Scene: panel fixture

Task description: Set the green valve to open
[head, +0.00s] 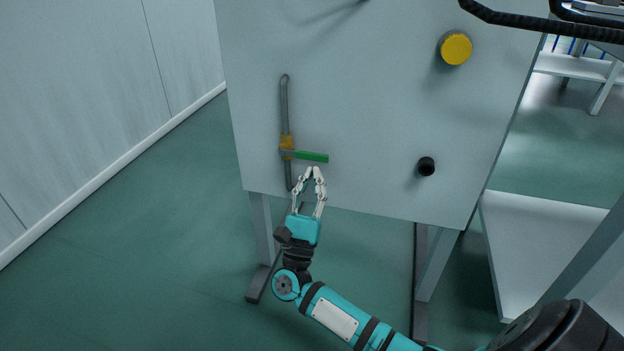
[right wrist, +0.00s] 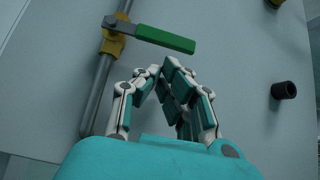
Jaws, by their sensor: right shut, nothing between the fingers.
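The green valve handle (head: 311,156) sticks out to the right from a brass valve body (head: 287,143) on a vertical grey pipe (head: 285,105). The handle lies across the pipe, about level. In the right wrist view the green handle (right wrist: 166,39) and the brass body (right wrist: 115,41) show beyond my fingers. My right gripper (head: 314,169) is shut and empty, its fingertips just below the handle. In the right wrist view the right gripper's fingertips (right wrist: 161,68) look apart from the handle. My left gripper is not in view.
The pale panel (head: 370,110) stands on legs over a green floor. It carries a yellow knob (head: 456,48) at the upper right and a black knob (head: 426,166) at the lower right. A black cable (head: 530,20) crosses the top right.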

